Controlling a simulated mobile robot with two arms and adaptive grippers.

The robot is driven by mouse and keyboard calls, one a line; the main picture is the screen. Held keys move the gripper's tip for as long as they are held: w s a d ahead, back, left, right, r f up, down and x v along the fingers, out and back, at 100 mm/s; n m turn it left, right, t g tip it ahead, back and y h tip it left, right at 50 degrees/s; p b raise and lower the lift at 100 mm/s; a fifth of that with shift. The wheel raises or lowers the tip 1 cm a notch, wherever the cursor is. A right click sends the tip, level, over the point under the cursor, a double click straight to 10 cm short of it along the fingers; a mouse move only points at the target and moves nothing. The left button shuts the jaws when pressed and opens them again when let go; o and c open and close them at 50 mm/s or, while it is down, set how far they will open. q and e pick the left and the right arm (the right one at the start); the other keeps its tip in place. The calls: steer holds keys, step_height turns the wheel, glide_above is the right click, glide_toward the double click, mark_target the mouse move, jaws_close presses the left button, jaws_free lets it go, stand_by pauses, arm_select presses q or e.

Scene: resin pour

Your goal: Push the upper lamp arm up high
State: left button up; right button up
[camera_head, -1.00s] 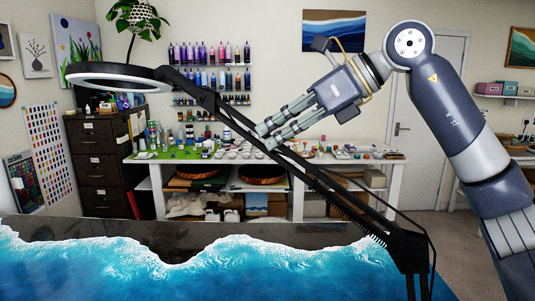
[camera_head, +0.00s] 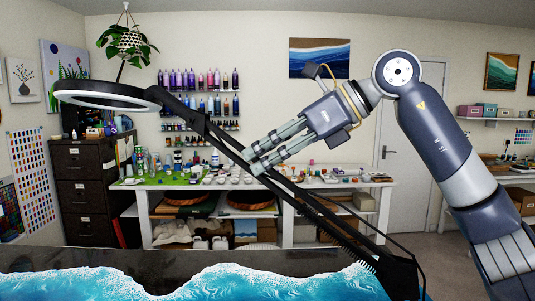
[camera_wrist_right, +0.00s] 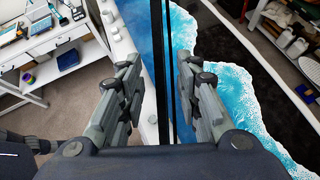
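The black lamp arm (camera_head: 221,146) rises from the lower right to the upper left in the head view. It carries a white-ringed round lamp head (camera_head: 107,95) at the left. My right gripper (camera_head: 254,161) reaches in from the right at the lamp arm. In the right wrist view the gripper's two fingers (camera_wrist_right: 163,95) stand apart. The dark bars of the lamp arm (camera_wrist_right: 166,60) run between them, with a gap to each finger. Whether a finger touches the bar from below cannot be told. My left gripper is out of view.
A table with a blue and white wave surface (camera_head: 230,281) lies in front, under the lamp. A white bench (camera_head: 385,205) with small cups and bottles stands behind. A dark filing cabinet (camera_head: 82,195) is at the left. A plant (camera_head: 125,40) hangs above the lamp head.

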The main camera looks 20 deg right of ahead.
steer(key=v, duration=1.2)
steer(key=shift+f, duration=0.15)
